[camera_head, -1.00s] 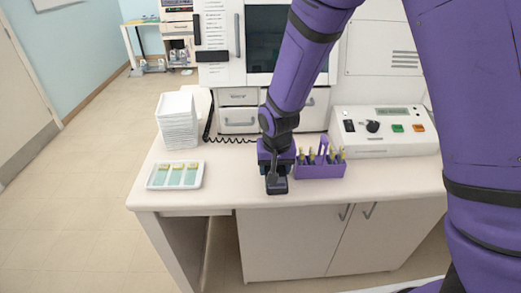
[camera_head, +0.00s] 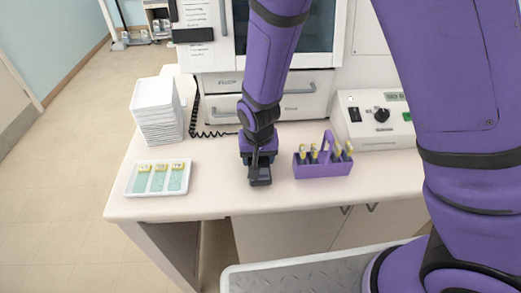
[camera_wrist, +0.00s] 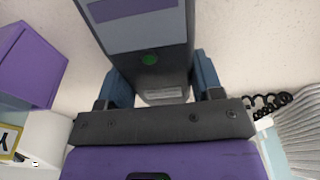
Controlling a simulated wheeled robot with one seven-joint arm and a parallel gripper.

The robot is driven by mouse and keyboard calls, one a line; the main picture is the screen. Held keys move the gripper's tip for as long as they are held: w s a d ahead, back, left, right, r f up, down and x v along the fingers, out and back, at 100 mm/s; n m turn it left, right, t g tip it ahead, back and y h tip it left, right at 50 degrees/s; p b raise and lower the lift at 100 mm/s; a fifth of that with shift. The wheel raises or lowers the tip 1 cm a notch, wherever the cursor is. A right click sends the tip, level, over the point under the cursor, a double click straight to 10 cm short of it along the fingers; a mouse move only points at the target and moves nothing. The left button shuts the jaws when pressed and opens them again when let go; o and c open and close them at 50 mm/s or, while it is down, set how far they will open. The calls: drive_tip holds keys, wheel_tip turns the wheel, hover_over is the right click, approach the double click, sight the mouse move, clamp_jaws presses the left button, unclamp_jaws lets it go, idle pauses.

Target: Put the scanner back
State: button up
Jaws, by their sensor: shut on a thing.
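The scanner (camera_head: 260,176) is a dark handheld device. In the wrist view the scanner (camera_wrist: 150,25) shows a grey-blue face with a purple panel and a green button. My gripper (camera_head: 259,158) is shut on it, with one blue finger on each side in the wrist view. In the head view the gripper and scanner are over the front part of the counter, between the slide tray and the purple caddy. I cannot tell whether the scanner touches the counter. No holder for the scanner can be made out.
The purple caddy (camera_head: 322,168) with several yellow-topped items stands just right of my gripper. A white tray (camera_head: 131,190) of slides and a stack of white trays (camera_head: 157,112) are at left. A black coiled cord (camera_head: 213,134) lies behind. A control box (camera_head: 375,132) stands at right.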

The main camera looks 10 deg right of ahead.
sight(259, 161)
drive_tip(key=shift+f, duration=0.1)
drive_tip(key=o, duration=1)
drive_tip(key=shift+o, duration=0.2)
wheel_tip(259, 161, up, 12)
drive_tip(key=s, duration=0.2)
drive_tip(key=d+r, duration=0.7)
drive_tip(key=r, duration=0.1)
drive_tip(key=s+d+r+t, duration=0.3)
drive_tip(key=s+d+r, duration=1.1)
drive_tip(key=s+d, duration=0.2)
drive_tip(key=shift+s+d+r, duration=0.35)
drive_tip(key=shift+d+r, duration=0.05)
drive_tip(key=shift+d, duration=0.4)
